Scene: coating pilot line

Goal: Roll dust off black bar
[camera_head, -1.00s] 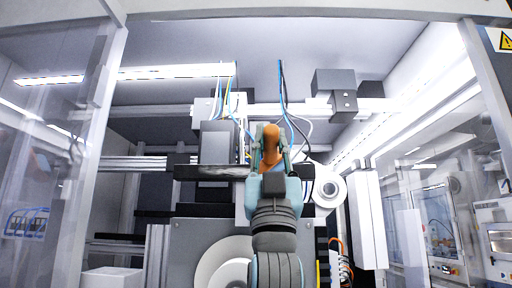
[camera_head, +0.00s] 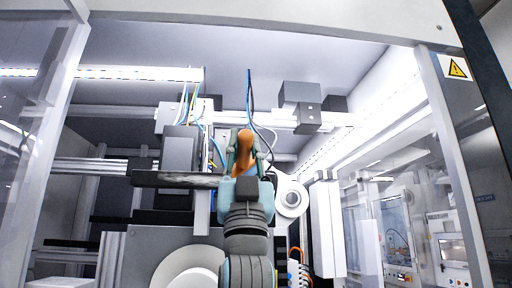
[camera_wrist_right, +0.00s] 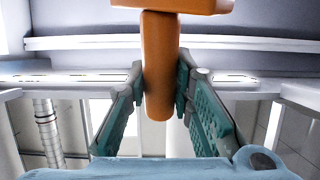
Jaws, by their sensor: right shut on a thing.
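The black bar (camera_head: 150,179) runs crosswise left of my right gripper in the head view. A greyish, streaked stretch shows on its face toward the right end, which is partly hidden near my gripper. My right gripper (camera_head: 243,165) is shut on an orange roller (camera_head: 245,146), just right of the bar. In the right wrist view the gripper (camera_wrist_right: 160,92) has its green pads on both sides of the roller's upright orange handle (camera_wrist_right: 158,70), with a crosswise orange part at the top edge. I cannot tell whether the roller touches the bar. My left gripper is not in view.
A grey block (camera_head: 178,153) with cables stands behind the bar. A white roll (camera_head: 290,198) is close on the gripper's right. A large pale disc (camera_head: 190,270) sits below. Frame posts (camera_head: 455,170) edge the opening on both sides.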

